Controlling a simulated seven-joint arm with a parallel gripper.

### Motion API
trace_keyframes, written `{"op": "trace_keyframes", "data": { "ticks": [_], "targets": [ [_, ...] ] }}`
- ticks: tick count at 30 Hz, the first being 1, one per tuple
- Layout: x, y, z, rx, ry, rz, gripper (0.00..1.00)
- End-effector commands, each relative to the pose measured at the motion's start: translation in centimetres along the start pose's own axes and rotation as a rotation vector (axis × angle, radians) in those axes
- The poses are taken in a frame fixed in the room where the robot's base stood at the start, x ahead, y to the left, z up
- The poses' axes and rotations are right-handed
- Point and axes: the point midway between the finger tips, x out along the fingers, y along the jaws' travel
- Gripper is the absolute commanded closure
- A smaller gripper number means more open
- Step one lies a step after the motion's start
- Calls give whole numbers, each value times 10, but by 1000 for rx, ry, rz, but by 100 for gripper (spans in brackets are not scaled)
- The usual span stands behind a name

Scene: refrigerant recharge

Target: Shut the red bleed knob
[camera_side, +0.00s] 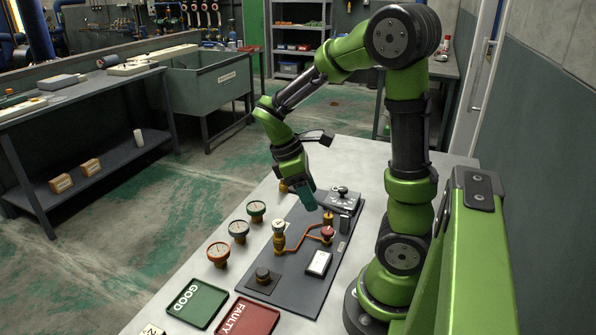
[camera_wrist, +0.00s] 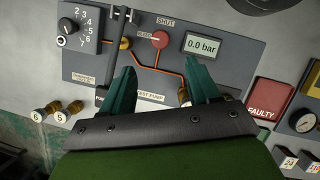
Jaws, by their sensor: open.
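The red bleed knob (camera_wrist: 160,40) sits on the grey panel (camera_wrist: 225,75), right of a small red-lettered label and below the word SHUT. Its turned position is too small to read. In the side view the red knob (camera_side: 327,233) stands at the end of the orange pipe. My gripper (camera_wrist: 161,66) is open and empty. In the wrist view its two teal fingers lie below the knob, to left and right of it, and nothing is between them. In the side view my gripper (camera_side: 308,203) hangs above the panel, apart from the knob.
A display (camera_wrist: 203,46) reads 0.0 bar. A numbered dial (camera_wrist: 80,28) and a black lever (camera_wrist: 119,40) are left of the knob. Several gauges (camera_side: 218,252) stand left of the panel. The green GOOD tray (camera_side: 197,303) and red FAULTY tray (camera_side: 247,317) lie in front.

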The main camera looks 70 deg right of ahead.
Motion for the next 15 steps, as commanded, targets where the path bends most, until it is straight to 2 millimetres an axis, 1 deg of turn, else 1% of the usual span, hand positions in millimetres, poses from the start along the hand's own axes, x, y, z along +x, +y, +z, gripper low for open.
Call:
{"op": "trace_keyframes", "data": {
  "ticks": [1, 9, 12, 15],
  "targets": [
    [13, 0, 1, 1, -6, -5, 39],
    [70, 0, 0, 1, -5, -3, 39],
    [86, 0, 0, 2, -4, -3, 39],
    [97, 0, 0, 1, -3, -2, 39]
  ]
}}
